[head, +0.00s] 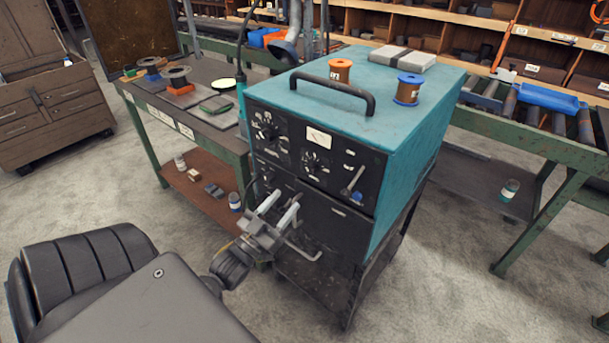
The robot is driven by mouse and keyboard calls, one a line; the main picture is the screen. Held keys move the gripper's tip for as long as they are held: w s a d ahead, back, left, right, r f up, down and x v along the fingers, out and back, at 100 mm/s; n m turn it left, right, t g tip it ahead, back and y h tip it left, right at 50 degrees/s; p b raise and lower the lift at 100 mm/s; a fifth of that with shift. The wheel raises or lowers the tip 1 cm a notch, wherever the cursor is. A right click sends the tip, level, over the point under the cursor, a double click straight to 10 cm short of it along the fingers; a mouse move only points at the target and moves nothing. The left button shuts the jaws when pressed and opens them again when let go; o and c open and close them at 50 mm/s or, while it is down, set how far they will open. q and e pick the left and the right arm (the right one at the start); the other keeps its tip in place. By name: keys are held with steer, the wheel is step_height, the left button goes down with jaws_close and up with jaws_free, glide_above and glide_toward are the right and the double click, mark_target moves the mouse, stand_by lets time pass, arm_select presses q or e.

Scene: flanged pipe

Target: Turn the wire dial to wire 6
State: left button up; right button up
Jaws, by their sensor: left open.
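A teal welding machine (400,120) with a black front panel stands on a dark cart in the middle of the head view. Its panel bears an upper left dial (267,130), a middle dial (315,163) and a third dial (270,172) lower left, partly hidden. Their markings are too small to read, so I cannot tell which is the wire dial or its setting. My left gripper (281,208) is open and empty in front of the lower panel, below the dials. My right gripper is not in view.
A lever (353,180) sits on the panel's right side. An orange spool (340,71) and a blue spool (407,90) stand on top by the black handle (332,92). A green workbench (205,110) is close on the left, and a roller conveyor (530,120) is on the right.

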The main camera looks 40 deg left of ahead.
mark_target(309, 172)
arm_select(q)
steer(key=p+x, duration=0.2)
steer(key=x, duration=0.6)
steer(key=shift+w+r, duration=0.15)
steer(key=shift+w, duration=0.15)
steer(key=shift+w+r+p, duration=0.1)
steer(key=shift+w+p, duration=0.2)
steer(key=shift+w, duration=0.2)
steer(key=c, duration=0.9)
steer(key=shift+a, duration=0.1)
steer(key=shift+c, duration=0.4)
steer(key=shift+m, duration=0.4)
